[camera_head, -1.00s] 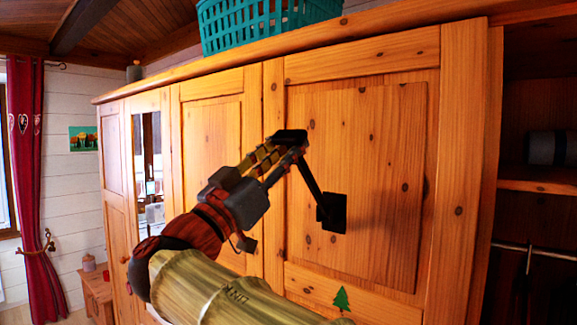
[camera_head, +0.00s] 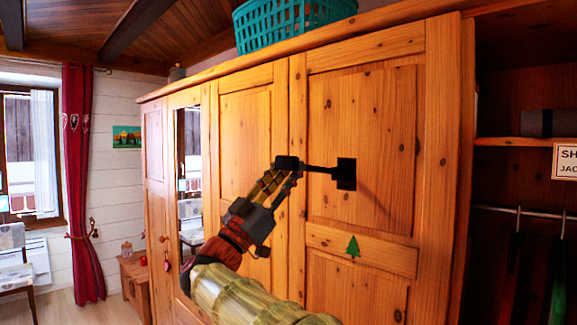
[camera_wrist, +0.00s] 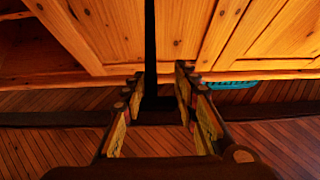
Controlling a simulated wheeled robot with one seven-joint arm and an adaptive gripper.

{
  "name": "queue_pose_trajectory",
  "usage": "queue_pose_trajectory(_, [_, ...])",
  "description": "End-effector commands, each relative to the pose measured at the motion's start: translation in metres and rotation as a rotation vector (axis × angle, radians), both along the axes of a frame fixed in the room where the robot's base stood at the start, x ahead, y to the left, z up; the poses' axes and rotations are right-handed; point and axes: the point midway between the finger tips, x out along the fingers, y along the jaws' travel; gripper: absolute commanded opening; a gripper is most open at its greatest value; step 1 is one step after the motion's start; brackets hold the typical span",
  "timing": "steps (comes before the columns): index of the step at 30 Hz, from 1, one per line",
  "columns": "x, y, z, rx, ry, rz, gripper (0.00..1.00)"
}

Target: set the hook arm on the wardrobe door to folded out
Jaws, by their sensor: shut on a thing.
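The hook arm (camera_head: 320,169) is a thin black bar on a square black plate (camera_head: 346,174) fixed to the wardrobe door (camera_head: 372,110). In the head view it runs left from the plate, standing out from the door, to a dark block at its free end. My gripper (camera_head: 284,172) is shut on that end. In the wrist view the bar (camera_wrist: 150,45) comes down from the top edge to between the two fingers of my gripper (camera_wrist: 160,82). The fingers partly hide the grasped end.
A teal basket (camera_head: 292,28) stands on top of the wardrobe. An open compartment with a shelf (camera_head: 520,144) and hanging rail (camera_head: 530,212) lies to the right. A green tree decoration (camera_head: 353,246) is below the hook. A red curtain (camera_head: 80,180) hangs at the left.

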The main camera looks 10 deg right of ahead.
Motion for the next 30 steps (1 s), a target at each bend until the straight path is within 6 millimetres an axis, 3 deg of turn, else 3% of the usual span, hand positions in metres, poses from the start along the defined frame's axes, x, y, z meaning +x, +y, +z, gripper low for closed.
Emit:
queue_pose_trajectory(1, [-0.008, -0.007, 0.002, -0.011, -0.033, -0.016, 0.00])
queue_pose_trajectory(9, [-0.008, -0.006, -0.010, -0.075, -0.079, -0.014, 0.00])
queue_pose_trajectory(23, [-0.009, -0.006, -0.012, -0.086, -0.088, -0.013, 0.00])
queue_pose_trajectory(24, [-0.009, -0.006, -0.012, -0.086, -0.088, -0.013, 0.30])
queue_pose_trajectory(30, [-0.008, -0.005, -0.013, -0.088, -0.087, -0.013, 0.41])
